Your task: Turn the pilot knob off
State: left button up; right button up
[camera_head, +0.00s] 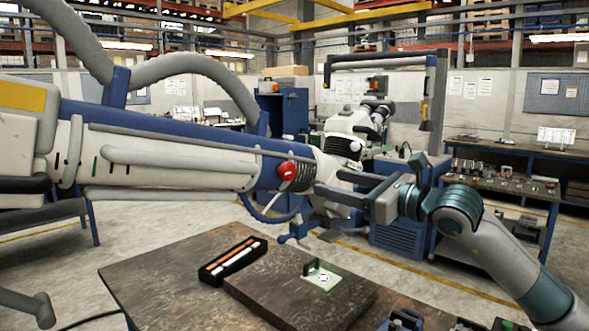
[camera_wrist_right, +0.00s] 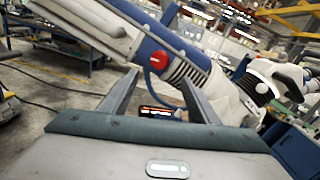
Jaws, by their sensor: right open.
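The red pilot knob (camera_head: 287,171) sits on the side of the large white and blue microscope arm (camera_head: 180,150), close to its dark ribbed joint. My right gripper (camera_head: 322,180) comes in from the right in the head view, with its fingers pointing toward the knob. It is open and holds nothing. In the right wrist view the red knob (camera_wrist_right: 159,61) shows between the two fingertips (camera_wrist_right: 158,78), beyond them. I see no contact between the fingers and the knob. My left gripper is not clearly in view.
A dark table (camera_head: 170,270) stands below the arm. It carries a black tray (camera_head: 233,260) with white rods and a raised board with a pale green plate (camera_head: 322,277). A blue cable loop (camera_head: 268,218) hangs under the arm. The white microscope head (camera_head: 350,140) is behind my right gripper.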

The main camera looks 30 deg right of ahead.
aim_at(292, 173)
jog(key=p+x, duration=0.3)
jog(key=x, duration=0.2)
jog(key=p+x, duration=0.3)
jog(key=x, duration=0.3)
jog(key=shift+w+a+r, duration=0.1)
jog(key=shift+w+r, duration=0.05)
jog(key=shift+r, duration=0.05)
jog(key=shift+w+a+f+p, duration=0.2)
jog(key=shift+w+p, duration=0.2)
jog(key=shift+w, duration=0.3)
pick_arm(q)
notch_tip(292, 173, up, 6)
jog(key=s+a, duration=0.1)
jog(key=s, duration=0.2)
jog(key=shift+r+g, duration=0.2)
jog(key=shift+g, duration=0.2)
pick_arm(e)
jog(key=c, duration=1)
